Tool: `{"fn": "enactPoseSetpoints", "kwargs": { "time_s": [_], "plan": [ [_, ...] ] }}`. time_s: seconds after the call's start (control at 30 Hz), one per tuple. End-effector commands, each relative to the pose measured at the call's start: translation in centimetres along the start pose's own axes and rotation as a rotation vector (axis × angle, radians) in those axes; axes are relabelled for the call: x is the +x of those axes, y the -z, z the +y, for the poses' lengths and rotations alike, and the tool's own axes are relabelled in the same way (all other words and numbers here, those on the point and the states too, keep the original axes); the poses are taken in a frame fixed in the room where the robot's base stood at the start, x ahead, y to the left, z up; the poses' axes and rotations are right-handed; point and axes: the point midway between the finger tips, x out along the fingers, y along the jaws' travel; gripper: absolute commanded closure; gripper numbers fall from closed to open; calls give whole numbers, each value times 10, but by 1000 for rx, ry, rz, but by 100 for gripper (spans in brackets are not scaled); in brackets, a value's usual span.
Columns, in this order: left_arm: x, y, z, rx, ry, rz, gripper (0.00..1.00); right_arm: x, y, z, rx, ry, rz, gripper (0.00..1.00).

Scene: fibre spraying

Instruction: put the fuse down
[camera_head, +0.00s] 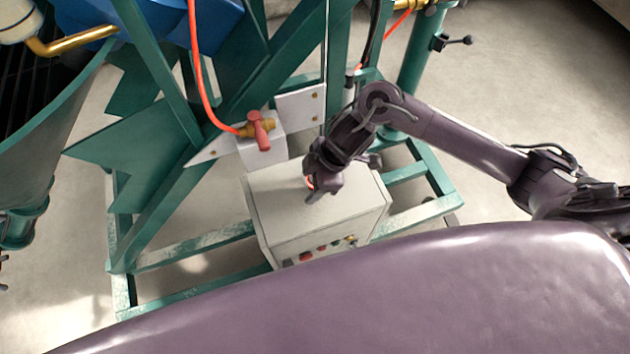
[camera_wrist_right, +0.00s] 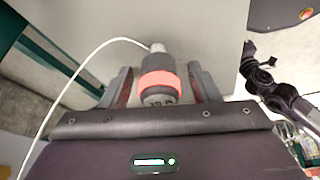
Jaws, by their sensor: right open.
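The fuse (camera_wrist_right: 158,82) is a dark grey cylinder with a glowing red-orange band and a metal tip. It is at the pale top of the grey control box (camera_head: 290,215); whether it rests there or sits slightly above it I cannot tell. In the head view only a bit of its red glow (camera_head: 309,183) shows beside my gripper. My right gripper (camera_head: 314,194) is over the box top. In the wrist view its open fingers (camera_wrist_right: 160,88) stand either side of the fuse, with a gap at each side. No left gripper shows in the head view.
A thin white cable (camera_wrist_right: 98,45) runs by the fuse's tip. Buttons (camera_head: 330,247) line the box front. A red-handled valve (camera_head: 260,132) stands behind left. The green frame (camera_head: 180,255) surrounds the box. My purple body fills the bottom. Bare floor (camera_head: 530,70) lies at right.

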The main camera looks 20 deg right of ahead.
Motion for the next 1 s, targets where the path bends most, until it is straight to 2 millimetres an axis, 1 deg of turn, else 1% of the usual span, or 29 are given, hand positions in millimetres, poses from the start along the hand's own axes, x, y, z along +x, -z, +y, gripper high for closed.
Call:
{"fn": "enactPoseSetpoints", "kwargs": {
  "time_s": [0.17, 0.27, 0.57, 0.83, 1.0],
  "plan": [
    [-1, 3, -1, 0, 1, 4, 64, 0, 0, 0, 0, 0, 0, 45],
    [0, 2, -1, 0, 1, 1, 64, 0, 0, 0, 1, 0, 0, 56],
    [0, 0, -2, 0, 3, -1, 64, -1, 0, 0, 1, 0, 0, 96],
    [0, 0, -4, 1, 5, 0, 64, -3, 1, 0, 1, -1, 1, 97],
    [-2, -3, -5, 1, 6, -1, 64, -16, 7, 1, -1, -1, 2, 97]
  ]
}}
